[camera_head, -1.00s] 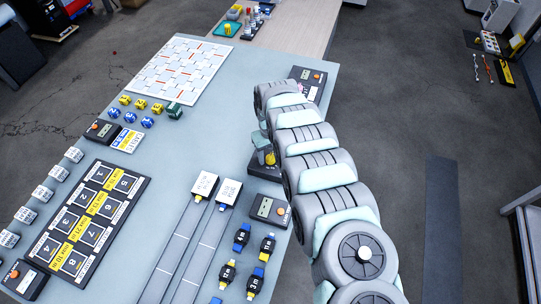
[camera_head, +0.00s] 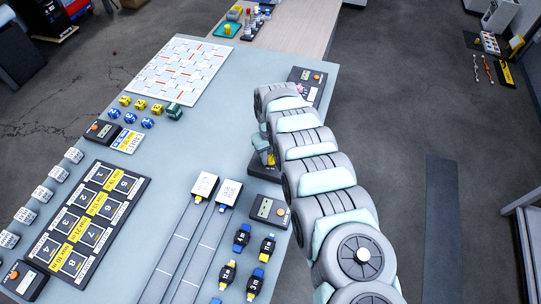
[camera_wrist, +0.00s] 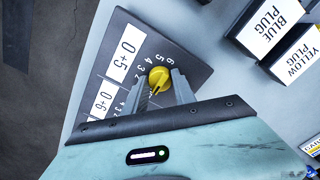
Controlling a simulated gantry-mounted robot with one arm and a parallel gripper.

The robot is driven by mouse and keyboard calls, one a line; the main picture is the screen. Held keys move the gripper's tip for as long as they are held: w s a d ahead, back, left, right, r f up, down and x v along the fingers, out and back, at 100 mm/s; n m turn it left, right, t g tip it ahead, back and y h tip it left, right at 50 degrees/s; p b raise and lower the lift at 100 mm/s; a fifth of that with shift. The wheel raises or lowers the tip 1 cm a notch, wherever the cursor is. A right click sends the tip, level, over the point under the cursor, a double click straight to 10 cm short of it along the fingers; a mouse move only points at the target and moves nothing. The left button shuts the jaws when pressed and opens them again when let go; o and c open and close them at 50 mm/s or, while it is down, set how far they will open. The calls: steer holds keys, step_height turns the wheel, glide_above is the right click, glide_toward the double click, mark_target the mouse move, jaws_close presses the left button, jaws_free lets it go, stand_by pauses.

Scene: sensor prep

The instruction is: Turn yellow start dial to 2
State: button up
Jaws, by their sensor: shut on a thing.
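The yellow start dial (camera_wrist: 158,79) is a round yellow knob on a dark panel (camera_wrist: 193,61) with a printed number scale around it; the digits 3, 4, 5 and 6 can be made out near it. In the wrist view my gripper (camera_wrist: 160,84) has its two grey fingers on either side of the dial, shut on it. Fingers and gripper body hide part of the scale, and I cannot tell which number the dial marks. In the head view the dial (camera_head: 270,159) shows as a small yellow spot beside my gripper (camera_head: 266,156) on the dark panel (camera_head: 262,173).
White labels on the panel read 0+5 (camera_wrist: 126,53) and 0+6 (camera_wrist: 102,102). White blue-plug (camera_wrist: 270,24) and yellow-plug (camera_wrist: 302,58) blocks stand to the right in the wrist view. A dark timer box (camera_head: 270,211) sits in front of the panel in the head view.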

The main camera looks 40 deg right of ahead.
jaws_close()
steer(key=shift+a+r+m+p, duration=0.1)
steer(key=shift+m+p, duration=0.55)
steer(key=shift+m, duration=0.05)
steer(key=m+p, duration=0.1)
steer(key=m, duration=0.2)
steer(key=shift+w, duration=0.1)
steer(key=m, duration=0.4)
steer(key=shift+m+b, duration=0.35)
steer(key=shift+m, duration=1.35)
